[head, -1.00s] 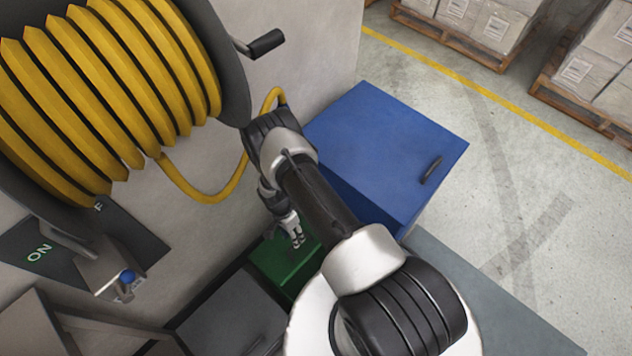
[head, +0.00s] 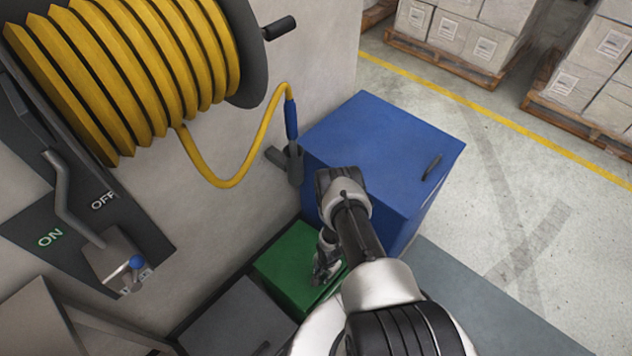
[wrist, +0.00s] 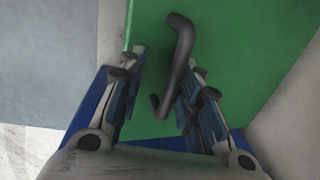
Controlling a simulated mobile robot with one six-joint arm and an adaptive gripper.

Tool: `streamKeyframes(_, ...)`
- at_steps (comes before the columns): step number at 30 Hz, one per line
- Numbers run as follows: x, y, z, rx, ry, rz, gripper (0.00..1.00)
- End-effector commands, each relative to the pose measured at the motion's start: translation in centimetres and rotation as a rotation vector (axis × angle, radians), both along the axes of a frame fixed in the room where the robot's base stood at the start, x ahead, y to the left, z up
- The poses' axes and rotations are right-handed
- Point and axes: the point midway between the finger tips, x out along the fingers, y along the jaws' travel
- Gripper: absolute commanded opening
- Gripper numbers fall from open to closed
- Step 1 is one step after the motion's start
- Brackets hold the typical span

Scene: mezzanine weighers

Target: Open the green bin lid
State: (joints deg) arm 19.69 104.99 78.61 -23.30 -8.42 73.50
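The green bin (head: 284,262) stands on the floor between the blue bin and the dark grey bin, and its lid looks closed. In the wrist view the green lid (wrist: 235,65) fills the middle, with a dark bent handle (wrist: 182,55) on it. My gripper (head: 325,278) is over the right part of the green lid. In the wrist view my gripper (wrist: 167,62) is open, its fingers apart on either side of the handle. A gap shows between the left finger and the handle; whether the right finger touches it I cannot tell. My arm hides the lid's right edge in the head view.
A taller blue bin (head: 385,140) stands close beyond the green one, and a dark grey bin (head: 235,318) on the near side. A wall with a yellow hose reel (head: 120,70) and an ON/OFF panel (head: 85,225) is at left. Open floor (head: 530,190) lies at right.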

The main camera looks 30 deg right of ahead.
Motion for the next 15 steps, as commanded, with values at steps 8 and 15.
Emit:
streamKeyframes(8, -1.3, -0.3, -0.2, 0.038, -0.099, -0.003, 0.31)
streamKeyframes(15, -2.5, -0.6, 4.2, 0.039, -0.088, -0.005, 0.31)
